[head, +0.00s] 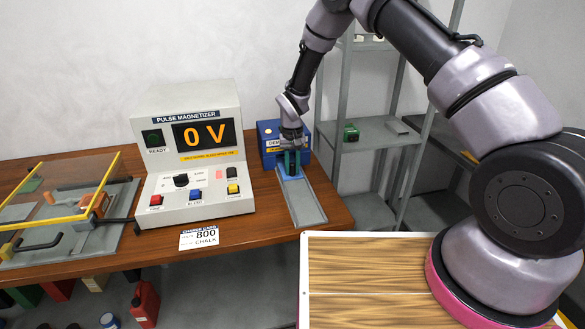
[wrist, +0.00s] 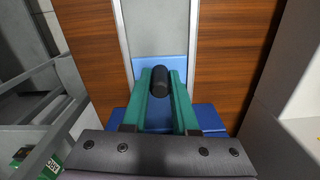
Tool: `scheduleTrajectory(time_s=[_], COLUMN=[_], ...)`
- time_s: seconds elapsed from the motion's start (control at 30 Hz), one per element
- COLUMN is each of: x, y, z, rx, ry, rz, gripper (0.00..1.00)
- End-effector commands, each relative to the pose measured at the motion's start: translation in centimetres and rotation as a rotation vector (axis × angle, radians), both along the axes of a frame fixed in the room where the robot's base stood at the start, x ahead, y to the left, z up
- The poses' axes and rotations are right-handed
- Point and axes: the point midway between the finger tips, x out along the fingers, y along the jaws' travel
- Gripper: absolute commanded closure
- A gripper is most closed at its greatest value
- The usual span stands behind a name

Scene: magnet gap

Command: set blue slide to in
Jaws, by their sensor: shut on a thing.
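The blue slide (head: 291,175) sits at the far end of a grey track (head: 305,205), close against a blue box (head: 268,138). In the wrist view the slide (wrist: 147,63) is a light blue plate with an upright black knob (wrist: 160,82). My gripper (head: 291,163) reaches down over the slide in front of the box. In the wrist view its green fingers (wrist: 161,88) are shut on the black knob, one on each side. The fingers and palm hide part of the slide and the box (wrist: 208,118).
A pulse magnetizer (head: 195,150) reading 0 V stands left of the track. A yellow-framed clear cover (head: 70,190) is far left. Grey shelves (head: 365,135) stand right. The near part of the track is empty.

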Motion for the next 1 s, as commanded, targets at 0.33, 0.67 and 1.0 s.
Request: scheduleTrajectory(time_s=[0.33, 0.67, 1.0], x=[0.0, 0.1, 0.0], y=[0.0, 0.1, 0.1], z=[0.0, 3.1, 9.4], rx=[0.000, 0.001, 0.001], ry=[0.000, -0.004, -0.002], rz=[0.000, 0.001, 0.000], gripper=[0.43, 0.43, 0.43])
